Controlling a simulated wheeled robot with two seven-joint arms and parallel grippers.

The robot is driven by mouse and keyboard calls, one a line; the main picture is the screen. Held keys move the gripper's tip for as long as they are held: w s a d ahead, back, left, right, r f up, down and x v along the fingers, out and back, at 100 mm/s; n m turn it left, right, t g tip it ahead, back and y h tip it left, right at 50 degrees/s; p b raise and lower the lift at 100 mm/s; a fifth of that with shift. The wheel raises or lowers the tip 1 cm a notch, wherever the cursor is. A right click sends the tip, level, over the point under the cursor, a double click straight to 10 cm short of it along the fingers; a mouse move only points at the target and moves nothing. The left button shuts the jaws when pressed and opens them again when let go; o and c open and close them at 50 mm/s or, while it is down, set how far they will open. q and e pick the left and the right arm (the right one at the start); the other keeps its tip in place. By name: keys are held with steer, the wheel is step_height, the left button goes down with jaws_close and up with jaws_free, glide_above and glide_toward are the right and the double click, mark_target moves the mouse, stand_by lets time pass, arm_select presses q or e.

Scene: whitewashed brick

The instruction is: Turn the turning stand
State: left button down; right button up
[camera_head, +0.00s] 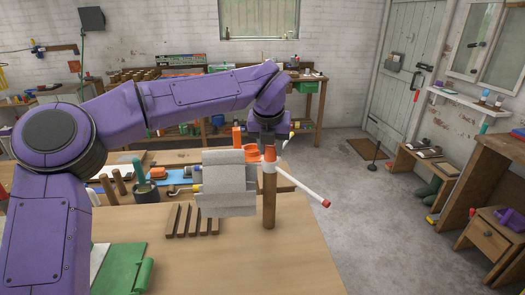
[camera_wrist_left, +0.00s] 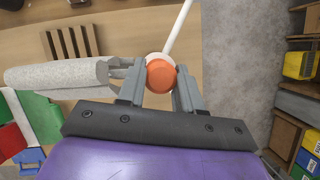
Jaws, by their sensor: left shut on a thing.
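The turning stand (camera_head: 269,205) is an upright wooden post near the right edge of the table, with an orange and white top. A white arm with a red tip (camera_head: 326,204) sticks out from it toward the front right. A grey cloth (camera_head: 225,185) hangs on its left side. My left gripper (camera_head: 268,138) is above the post's top, pointing down. In the left wrist view its fingers (camera_wrist_left: 158,88) are shut on the stand's round orange top (camera_wrist_left: 160,75), one on each side. The cloth (camera_wrist_left: 55,76) lies left of the fingers. My right gripper is out of view.
A slatted wooden rack (camera_head: 192,220) sits on the table left of the post. A dark pot with tools (camera_head: 146,192) and a green folder (camera_head: 122,268) are further left. The table front is clear. Floor (camera_head: 370,240) is open to the right.

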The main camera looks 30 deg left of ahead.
arm_select(q)
steer(key=n+y+b, duration=0.1)
steer(key=n, duration=0.2)
steer(key=shift+w+f+n+g, duration=0.1)
steer(key=shift+n+g, duration=0.2)
steer(key=shift+n, duration=0.1)
steer(key=n, duration=0.2)
steer(key=n+g+y+b, duration=0.1)
steer(key=n, duration=0.1)
steer(key=shift+n+y, duration=0.3)
steer(key=n+g, duration=0.1)
steer(key=n, duration=0.1)
steer(key=shift+w+n, duration=0.1)
steer(key=shift+n, duration=0.3)
steer(key=n+g+p, duration=0.1)
steer(key=n, duration=0.1)
steer(key=shift+n+y, duration=0.3)
steer(key=n+g+p, duration=0.1)
steer(key=n, duration=0.2)
steer(key=shift+f+g, duration=0.1)
steer(key=shift+g, duration=0.3)
steer(key=shift+w+d+f+n, duration=0.1)
steer(key=shift+n, duration=0.5)
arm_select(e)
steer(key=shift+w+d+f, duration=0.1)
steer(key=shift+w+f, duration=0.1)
arm_select(q)
steer(key=shift+f+g, duration=0.1)
steer(key=shift+g, duration=0.2)
